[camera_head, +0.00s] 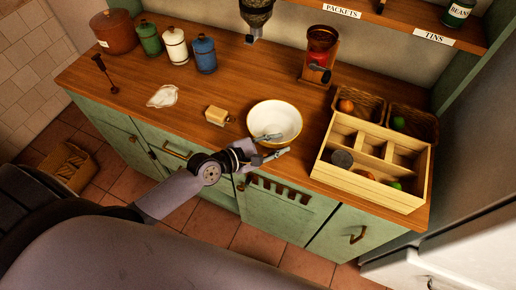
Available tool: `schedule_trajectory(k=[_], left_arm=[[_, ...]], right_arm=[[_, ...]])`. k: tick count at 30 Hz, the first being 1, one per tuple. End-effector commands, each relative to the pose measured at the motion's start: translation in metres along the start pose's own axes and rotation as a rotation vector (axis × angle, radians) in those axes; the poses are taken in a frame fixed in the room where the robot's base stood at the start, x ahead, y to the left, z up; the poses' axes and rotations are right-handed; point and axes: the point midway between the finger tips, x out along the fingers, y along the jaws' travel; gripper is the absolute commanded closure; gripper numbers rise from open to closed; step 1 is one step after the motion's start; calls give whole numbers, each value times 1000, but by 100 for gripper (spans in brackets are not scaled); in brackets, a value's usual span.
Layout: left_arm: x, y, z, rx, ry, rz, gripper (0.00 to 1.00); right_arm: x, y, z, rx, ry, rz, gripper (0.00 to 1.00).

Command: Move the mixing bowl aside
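The mixing bowl (284,116), white inside with a yellowish rim, stands upright on the wooden counter near its front edge, left of the wooden crate. I see no clear contact with the rim. The near lower part of the bowl is partly hidden by the gripper. My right gripper is not in view.
A divided wooden crate (335,178) and wicker baskets (364,109) stand close on the right. A butter-coloured block (217,115) and a crumpled white cloth (163,96) lie left of the bowl. Counter between cloth and block is clear.

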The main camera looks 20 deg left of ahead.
Motion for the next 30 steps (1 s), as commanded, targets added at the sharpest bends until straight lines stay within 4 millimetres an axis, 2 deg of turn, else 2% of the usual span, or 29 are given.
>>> schedule_trajectory(k=[1,6,12,18,30], left_arm=[[-12,-2,-2,2,3,-2,75],[-50,-2,-3,1,3,-3,75],[-80,-2,-2,0,2,-3,75],[-92,-1,0,0,0,-2,75],[-93,0,0,0,-1,-1,75]], right_arm=[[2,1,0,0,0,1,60],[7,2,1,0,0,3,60],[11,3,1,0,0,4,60],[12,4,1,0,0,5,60],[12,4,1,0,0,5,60]])
